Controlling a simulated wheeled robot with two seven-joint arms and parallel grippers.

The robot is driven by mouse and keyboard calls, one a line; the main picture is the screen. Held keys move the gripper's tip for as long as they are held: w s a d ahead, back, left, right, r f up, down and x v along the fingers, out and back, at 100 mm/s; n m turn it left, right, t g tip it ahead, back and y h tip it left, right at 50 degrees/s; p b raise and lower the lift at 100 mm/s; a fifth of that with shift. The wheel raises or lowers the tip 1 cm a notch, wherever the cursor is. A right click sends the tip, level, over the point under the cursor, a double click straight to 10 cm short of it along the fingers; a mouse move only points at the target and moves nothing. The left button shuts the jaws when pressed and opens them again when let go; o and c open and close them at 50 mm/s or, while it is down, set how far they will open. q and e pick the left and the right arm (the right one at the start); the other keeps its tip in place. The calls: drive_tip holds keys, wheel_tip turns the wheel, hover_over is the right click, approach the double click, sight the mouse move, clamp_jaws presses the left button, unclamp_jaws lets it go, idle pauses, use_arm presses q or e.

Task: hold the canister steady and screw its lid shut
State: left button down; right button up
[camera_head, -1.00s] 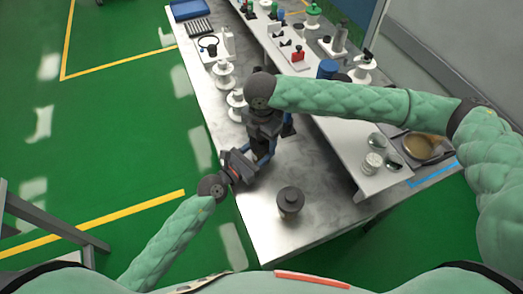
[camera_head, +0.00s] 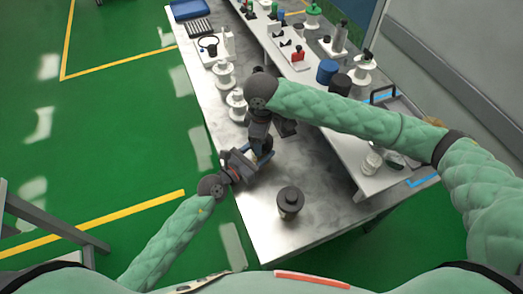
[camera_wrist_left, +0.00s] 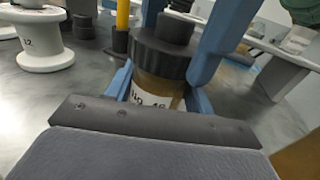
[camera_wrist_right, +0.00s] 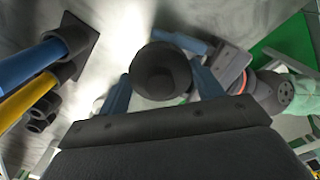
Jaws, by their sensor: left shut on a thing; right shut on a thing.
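The canister has an amber body with a white label (camera_wrist_left: 150,97) and a wide black lid (camera_wrist_left: 160,52) on top. It stands upright near the table's left edge. My left gripper (camera_head: 255,158) is shut around the body from the side; its blue fingers flank the label in the left wrist view. My right gripper (camera_head: 264,146) comes from above and is shut on the lid. In the right wrist view the round dark lid (camera_wrist_right: 160,72) sits between its blue fingers. In the head view the canister is mostly hidden by the grippers. I cannot tell how far the lid is threaded.
A second dark-lidded jar (camera_head: 290,203) stands apart at the near end of the metal table (camera_head: 300,240). White spools (camera_head: 224,75) stand farther back on the left. A raised white shelf (camera_head: 345,150) with a small white-capped jar (camera_head: 371,163) runs along the right.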

drive_tip(key=o, duration=1.1)
drive_tip(key=shift+r, duration=0.1)
drive_tip(key=shift+r, duration=2.15)
drive_tip(key=shift+c, duration=0.6)
